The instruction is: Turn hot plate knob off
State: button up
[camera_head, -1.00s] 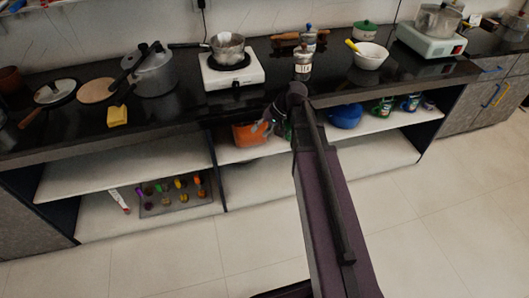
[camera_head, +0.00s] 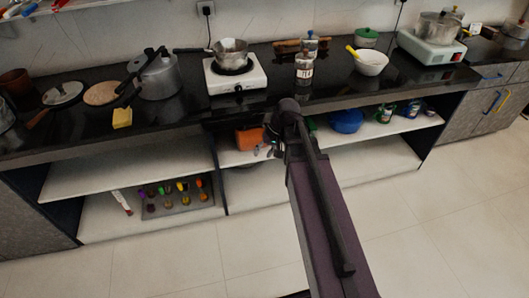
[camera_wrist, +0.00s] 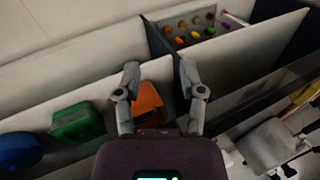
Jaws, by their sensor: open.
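A white hot plate (camera_head: 250,80) stands on the black counter with a metal pan (camera_head: 231,52) on its burner. Its small dark knob (camera_head: 238,88) is on the front face; its setting is too small to read. My gripper (camera_head: 270,150) is in front of the counter, below its edge and to the right of the hot plate, apart from it. In the wrist view my gripper (camera_wrist: 160,68) is open and empty, its fingers spread with an orange object behind them. A pale shape (camera_wrist: 268,145) at lower right there looks like the hot plate.
A second white cooker (camera_head: 432,48) with a pot is at far right. An orange object (camera_head: 249,139) and blue bowl (camera_head: 346,121) are on the shelf below. The floor is clear.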

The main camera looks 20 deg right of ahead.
jog(key=shift+s, duration=0.1)
jog(key=s+f+n+h, duration=0.1)
jog(key=s+h, duration=0.3)
jog(key=s, duration=0.3)
jog(key=shift+s+f+g+h, duration=0.25)
jog(key=shift+s+g+h, duration=0.05)
jog(key=shift+s, duration=0.1)
jog(key=shift+a, duration=0.1)
